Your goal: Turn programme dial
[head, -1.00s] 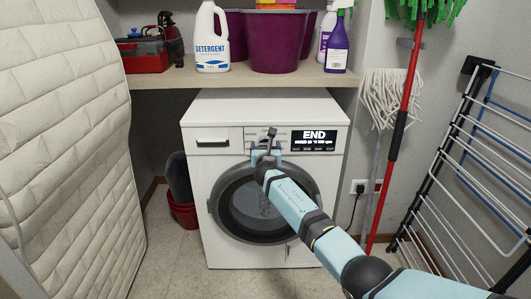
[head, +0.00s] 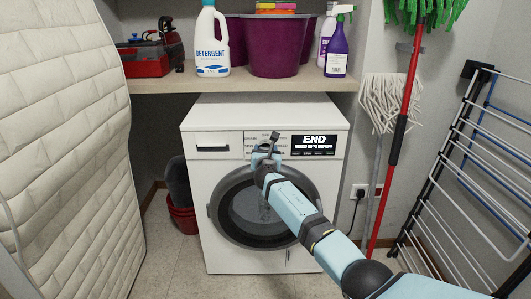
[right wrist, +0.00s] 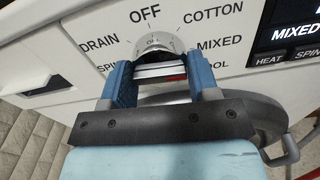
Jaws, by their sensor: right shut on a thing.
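The washing machine (head: 225,180) stands under the shelf, with its round door shut. OFF is printed above the dial, COTTON and MIXED to the right, DRAIN to the left. The dial's pointer is not clear. My left gripper is not in view.
The shelf (head: 160,86) above holds a detergent bottle (head: 212,45), a purple tub (head: 275,50) and a spray bottle (head: 337,50). A padded board (head: 65,140) stands at left. Mops and a drying rack (head: 440,180) stand at right. A red bucket (head: 183,217) is on the floor.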

